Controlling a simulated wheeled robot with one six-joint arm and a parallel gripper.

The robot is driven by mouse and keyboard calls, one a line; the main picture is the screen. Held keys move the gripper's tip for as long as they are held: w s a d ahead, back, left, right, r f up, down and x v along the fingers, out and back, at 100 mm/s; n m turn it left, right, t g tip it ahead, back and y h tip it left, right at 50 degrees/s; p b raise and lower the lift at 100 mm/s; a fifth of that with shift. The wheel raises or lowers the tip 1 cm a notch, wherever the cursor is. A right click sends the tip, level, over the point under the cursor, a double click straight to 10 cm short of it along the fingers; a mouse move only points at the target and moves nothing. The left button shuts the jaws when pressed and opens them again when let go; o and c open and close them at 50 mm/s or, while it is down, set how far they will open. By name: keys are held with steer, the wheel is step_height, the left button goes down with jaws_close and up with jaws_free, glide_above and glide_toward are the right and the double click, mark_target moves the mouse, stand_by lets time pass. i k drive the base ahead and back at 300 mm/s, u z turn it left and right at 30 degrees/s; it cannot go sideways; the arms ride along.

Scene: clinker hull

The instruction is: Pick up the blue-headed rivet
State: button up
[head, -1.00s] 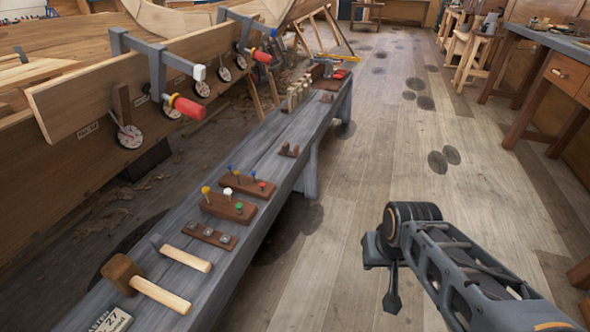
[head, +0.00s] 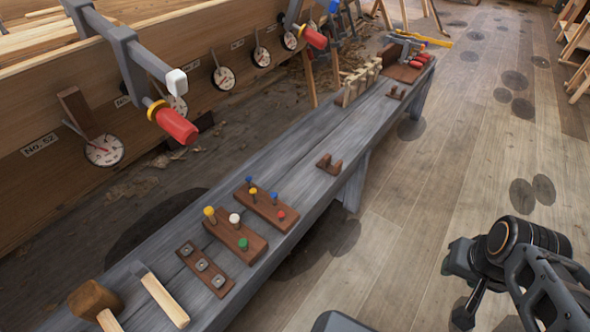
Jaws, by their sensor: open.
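Two blue-headed rivets stand upright in the rear wooden block (head: 262,208) on the grey bench: one blue-headed rivet (head: 249,181) at its far left end, another blue-headed rivet (head: 273,197) toward its right. A yellow-headed rivet (head: 253,191) and a red-headed rivet (head: 281,215) share that block. The nearer block (head: 225,234) holds a yellow-headed (head: 209,212), a white-headed (head: 234,219) and a green-headed rivet (head: 243,243). My gripper (head: 464,312) hangs over the floor at the lower right, well clear of the bench, open and empty; its fingers show only partly.
A small wooden rack (head: 329,165) stands farther along. Clamps with red handles (head: 175,124) jut from the hull planks above the bench's left side. The floor right of the bench is open.

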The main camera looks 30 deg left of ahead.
mark_target(274, 194)
steer(key=i, duration=0.95)
steer(key=u, duration=3.05)
